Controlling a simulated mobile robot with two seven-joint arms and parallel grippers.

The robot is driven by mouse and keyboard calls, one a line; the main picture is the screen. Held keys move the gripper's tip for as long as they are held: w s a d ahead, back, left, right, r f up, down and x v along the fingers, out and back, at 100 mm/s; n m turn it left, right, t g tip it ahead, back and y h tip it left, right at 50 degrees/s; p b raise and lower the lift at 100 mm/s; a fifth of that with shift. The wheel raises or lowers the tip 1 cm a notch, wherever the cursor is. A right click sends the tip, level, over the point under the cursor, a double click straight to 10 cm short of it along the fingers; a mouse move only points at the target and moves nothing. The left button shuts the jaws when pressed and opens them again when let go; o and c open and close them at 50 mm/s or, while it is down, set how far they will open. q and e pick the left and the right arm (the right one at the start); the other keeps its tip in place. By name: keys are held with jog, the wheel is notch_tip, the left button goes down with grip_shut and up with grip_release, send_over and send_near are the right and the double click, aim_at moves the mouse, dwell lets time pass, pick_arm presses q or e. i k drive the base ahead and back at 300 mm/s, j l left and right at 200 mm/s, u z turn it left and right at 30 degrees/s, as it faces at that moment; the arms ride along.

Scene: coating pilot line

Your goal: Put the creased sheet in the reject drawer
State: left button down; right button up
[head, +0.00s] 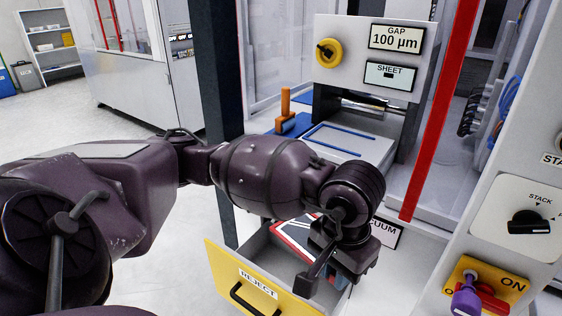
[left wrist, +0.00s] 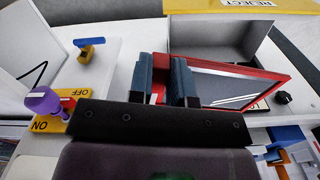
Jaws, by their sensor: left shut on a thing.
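The creased sheet shows as a red-framed panel (head: 292,234) with a dark and pale face; creases cannot be made out. My left gripper (head: 335,276) is over the reject drawer (head: 222,264), its fingertips largely hidden by the wrist. In the left wrist view the gripper (left wrist: 166,82) is shut on the red edge of the sheet (left wrist: 235,86). The sheet lies tilted across the drawer opening; whether it touches the drawer floor cannot be told. The drawer stands open, with a yellow REJECT front and a black handle. My right gripper is not in view.
A yellow ON/OFF plate (head: 510,285) carries a red lever with a purple piece (head: 466,301) on it. A red post (head: 438,120) stands right of the machine bed (head: 352,146). An orange-handled blue tool (head: 287,112) is beside the bed. Open floor lies left.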

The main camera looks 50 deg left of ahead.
aim_at(283, 276)
jog(key=k, duration=0.75)
jog(key=k+z, duration=0.15)
jog(key=z, duration=0.3)
jog(key=k+z, duration=0.1)
jog(key=z, duration=0.35)
jog(key=j+z, duration=0.3)
jog(key=j, duration=0.25)
jog(key=k+j, duration=0.1)
jog(key=j, duration=2.25)
jog(key=k, duration=0.05)
